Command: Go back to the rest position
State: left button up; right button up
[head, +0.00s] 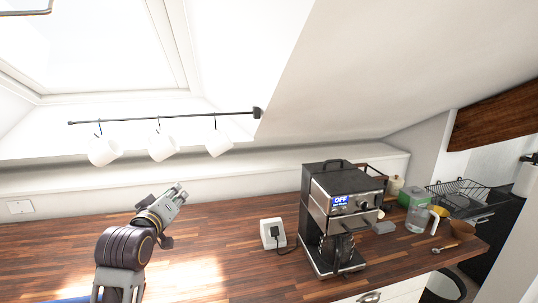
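My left gripper (173,199) is raised over the wooden counter (215,262) at the left, with its arm coming up from the bottom left. It points up and to the right, toward the wall. Its fingers appear close together, but the view is too small to show whether they are open or shut. I see no object in it. My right gripper is not in view.
A coffee machine (340,215) with an "OFF" display stands on the counter, right of a white socket box (272,233). White mugs (162,147) hang from a wall rail (165,117). A clear jug (418,214) stands further right. The counter between gripper and machine is mostly clear.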

pick_arm(q)
jog(key=s+d+f+m+g, duration=0.1)
jog(key=s+f+m+g, duration=0.15)
jog(key=s+f, duration=0.55)
jog(key=s+d+f+m+g, duration=0.15)
jog(key=s+f+g, duration=0.25)
jog(key=f, duration=0.8)
jog(key=s+d+f+m+g, duration=0.1)
jog(key=s+f+m+g, duration=0.2)
jog(key=s+f, duration=0.45)
jog(key=s+f+m+g, duration=0.2)
jog(key=s+f+g, duration=0.2)
jog(key=s+f, duration=0.7)
jog(key=f, duration=1.5)
jog(key=s+f, duration=0.2)
jog(key=f, duration=1.5)
jog(key=s+a+f+g, duration=0.1)
jog(key=s+f, duration=0.8)
jog(key=s, duration=0.1)
jog(key=s+a+f+g, duration=0.1)
jog(key=s+a+f, duration=0.1)
jog(key=s+f, duration=0.7)
jog(key=shift+s+a+f+m, duration=0.3)
jog(key=shift+s+f, duration=0.05)
jog(key=shift+s, duration=0.9)
jog(key=shift+s, duration=0.15)
